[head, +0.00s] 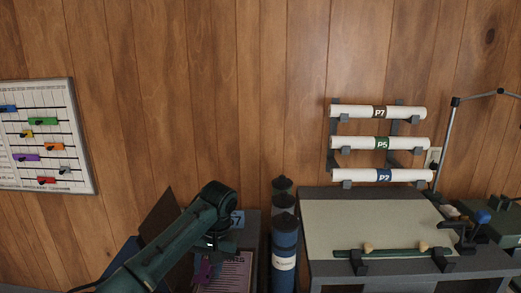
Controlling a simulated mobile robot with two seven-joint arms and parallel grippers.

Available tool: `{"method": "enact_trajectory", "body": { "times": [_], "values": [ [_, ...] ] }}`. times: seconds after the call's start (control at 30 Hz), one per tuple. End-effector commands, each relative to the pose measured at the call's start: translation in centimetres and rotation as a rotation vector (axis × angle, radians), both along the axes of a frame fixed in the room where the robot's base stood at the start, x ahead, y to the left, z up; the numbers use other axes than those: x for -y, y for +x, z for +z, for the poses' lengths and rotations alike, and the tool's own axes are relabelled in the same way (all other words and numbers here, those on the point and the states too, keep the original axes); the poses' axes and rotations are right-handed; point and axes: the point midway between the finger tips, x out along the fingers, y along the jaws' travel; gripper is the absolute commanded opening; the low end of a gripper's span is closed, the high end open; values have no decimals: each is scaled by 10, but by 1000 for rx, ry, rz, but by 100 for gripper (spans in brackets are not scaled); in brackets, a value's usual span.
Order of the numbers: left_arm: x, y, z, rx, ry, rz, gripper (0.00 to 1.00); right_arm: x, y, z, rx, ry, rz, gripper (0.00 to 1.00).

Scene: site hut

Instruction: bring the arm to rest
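My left arm comes in from the bottom left, and its dark green wrist bends downward at the lower middle. My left gripper (211,246) hangs below the wrist, over a dark box or stand with a printed pink sheet (226,272). The fingers are small, dark and partly hidden by the arm, so I cannot tell whether they are open or shut. A small purple piece (203,272) shows just under the gripper; whether it is held is unclear. My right gripper is not in view.
Dark rolled tubes (284,240) stand right of the gripper. Farther right is a sloped drawing board (370,222) with a green bar (395,252). White rolls (378,143) hang on a wall rack above. A lamp arm (445,145) rises at the right. A chart (45,135) hangs left.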

Motion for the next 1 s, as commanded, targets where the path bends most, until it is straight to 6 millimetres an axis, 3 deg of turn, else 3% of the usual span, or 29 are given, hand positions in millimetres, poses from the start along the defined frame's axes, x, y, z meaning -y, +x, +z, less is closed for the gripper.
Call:
{"method": "enact_trajectory", "body": {
  "times": [0.03, 0.37, 0.6, 0.8, 1.0],
  "values": [
    [6, -8, -26, 1, -33, -26, 33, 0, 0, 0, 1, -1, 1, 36],
    [42, -47, -126, 136, -256, -162, 33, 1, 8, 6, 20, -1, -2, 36],
    [57, -109, -192, 345, -438, -219, 33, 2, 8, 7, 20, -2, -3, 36],
    [41, -170, -210, 563, -491, -232, 33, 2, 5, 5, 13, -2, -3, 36],
    [7, -229, -198, 769, -447, -254, 33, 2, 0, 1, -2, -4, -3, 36]
  ]
}}
